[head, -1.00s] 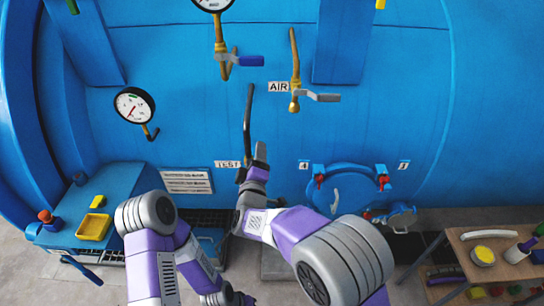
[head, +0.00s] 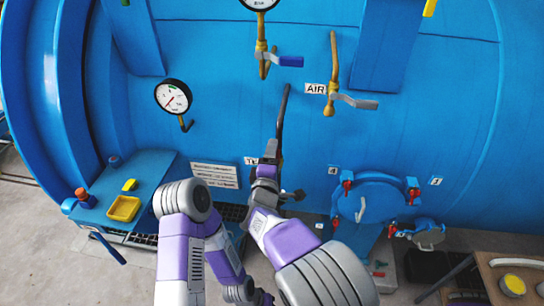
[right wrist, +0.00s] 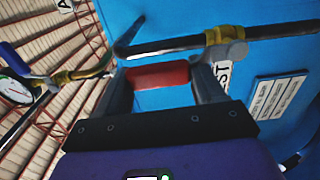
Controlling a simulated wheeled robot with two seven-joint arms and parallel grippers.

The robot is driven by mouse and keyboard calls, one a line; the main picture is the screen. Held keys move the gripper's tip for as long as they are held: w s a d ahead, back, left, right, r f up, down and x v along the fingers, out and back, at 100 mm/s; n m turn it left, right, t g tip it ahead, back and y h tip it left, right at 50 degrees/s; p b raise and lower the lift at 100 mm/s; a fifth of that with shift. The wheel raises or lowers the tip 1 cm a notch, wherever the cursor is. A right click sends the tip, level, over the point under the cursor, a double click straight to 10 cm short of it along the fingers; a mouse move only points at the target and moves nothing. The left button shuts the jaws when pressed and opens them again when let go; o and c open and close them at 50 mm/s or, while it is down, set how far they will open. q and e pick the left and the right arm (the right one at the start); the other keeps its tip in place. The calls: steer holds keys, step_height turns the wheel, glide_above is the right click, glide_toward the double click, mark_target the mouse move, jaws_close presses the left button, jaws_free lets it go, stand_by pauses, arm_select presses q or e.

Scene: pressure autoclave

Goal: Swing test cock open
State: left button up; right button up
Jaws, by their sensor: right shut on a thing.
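The test cock sits on a thin dark pipe (head: 283,112) beside the partly covered TEST label (head: 250,160). In the right wrist view its grey and brass body (right wrist: 228,48) shows on the pipe, and its red handle (right wrist: 158,74) lies between my right fingers. My right gripper (head: 270,152) is shut on this handle and hides most of the cock in the head view. My left gripper (head: 262,298) is low at the bottom edge, away from the cock, and its jaws are too small and dark to judge.
The AIR valve (head: 332,88) and another valve with a blue lever (head: 290,61) are above the cock. A pressure gauge (head: 173,96) is at left. A round hatch (head: 375,203) with red clamps is at right. A yellow tray (head: 124,208) sits on a blue ledge.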

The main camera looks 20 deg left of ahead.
steer(key=o, duration=1.2)
steer(key=shift+c, duration=0.2)
steer(key=shift+a, duration=0.1)
steer(key=shift+s, duration=0.1)
steer(key=s+b, duration=0.1)
steer(key=s, duration=0.6)
steer(key=shift+s+d, duration=0.2)
steer(key=shift+d, duration=0.25)
